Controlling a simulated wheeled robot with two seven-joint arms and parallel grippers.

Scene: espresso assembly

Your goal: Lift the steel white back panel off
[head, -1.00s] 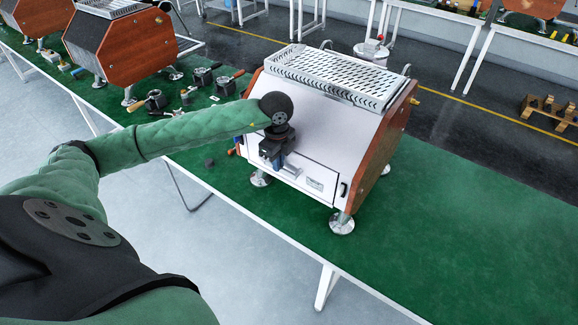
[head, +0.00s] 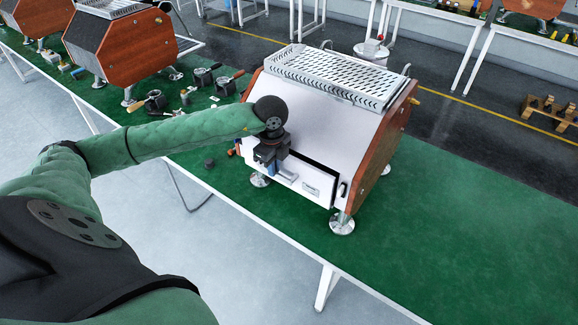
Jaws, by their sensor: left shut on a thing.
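The white steel back panel (head: 308,184) is the low strip with a small label at the foot of the espresso machine's white back. A dark gap shows along its top edge, so it stands a little out from the machine (head: 330,125). My left gripper (head: 276,172) is shut on the panel towards its left end. The gripper and wrist hide that end of the panel and the exact grip. My right gripper is not in view.
The machine stands on round metal feet on the green table (head: 460,215), with a perforated tray (head: 338,75) on top. Portafilters (head: 155,100) and small tools lie to its left, near a second machine (head: 125,45). The table is clear to the right.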

